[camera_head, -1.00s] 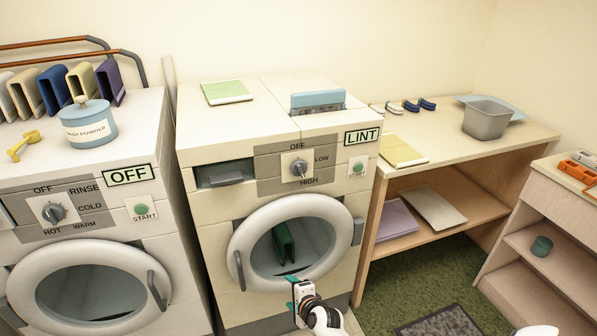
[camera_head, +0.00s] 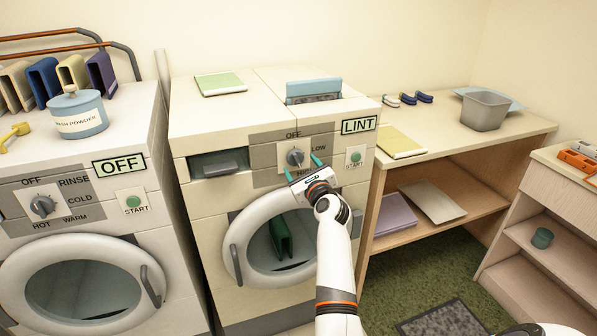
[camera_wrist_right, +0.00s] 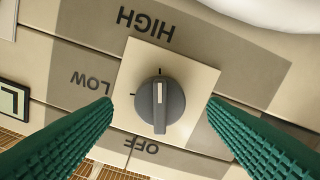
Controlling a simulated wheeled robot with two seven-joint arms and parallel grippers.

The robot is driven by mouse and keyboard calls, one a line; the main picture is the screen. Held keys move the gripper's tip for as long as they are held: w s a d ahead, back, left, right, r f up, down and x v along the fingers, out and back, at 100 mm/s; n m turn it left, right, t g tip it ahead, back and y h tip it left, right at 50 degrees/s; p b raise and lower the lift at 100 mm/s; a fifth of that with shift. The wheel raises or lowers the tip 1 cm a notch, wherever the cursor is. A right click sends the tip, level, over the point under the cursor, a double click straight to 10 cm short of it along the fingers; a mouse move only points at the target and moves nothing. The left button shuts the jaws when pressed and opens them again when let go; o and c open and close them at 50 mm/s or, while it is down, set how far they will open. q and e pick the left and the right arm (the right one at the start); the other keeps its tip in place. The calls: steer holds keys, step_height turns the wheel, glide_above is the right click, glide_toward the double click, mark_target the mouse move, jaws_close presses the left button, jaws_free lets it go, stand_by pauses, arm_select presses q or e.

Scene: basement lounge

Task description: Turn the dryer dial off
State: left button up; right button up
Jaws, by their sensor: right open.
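The dryer (camera_head: 222,197) is the right-hand machine, with a round glass door. Its grey dial (camera_head: 295,157) sits on a panel marked OFF at top, LOW at right and HIGH below. In the right wrist view the dial (camera_wrist_right: 161,105) appears upside down, and its white mark faces the HIGH side. My right gripper (camera_head: 302,167) is open in front of the panel. Its green fingers stand on either side of the dial in the wrist view, apart from it. My left gripper is not in view.
The round door (camera_head: 247,215) bulges out below. A washer (camera_head: 60,185) with its own dial stands to the left. A wooden table (camera_head: 470,139) stands to the right.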

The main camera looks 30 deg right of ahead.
steer(key=shift+b+x, duration=0.45)
steer(key=shift+x, duration=0.65)
steer(key=shift+w+d, duration=0.1)
steer(key=shift+w, duration=0.2)
steer(key=shift+c, duration=0.4)
steer(key=c, duration=0.9)
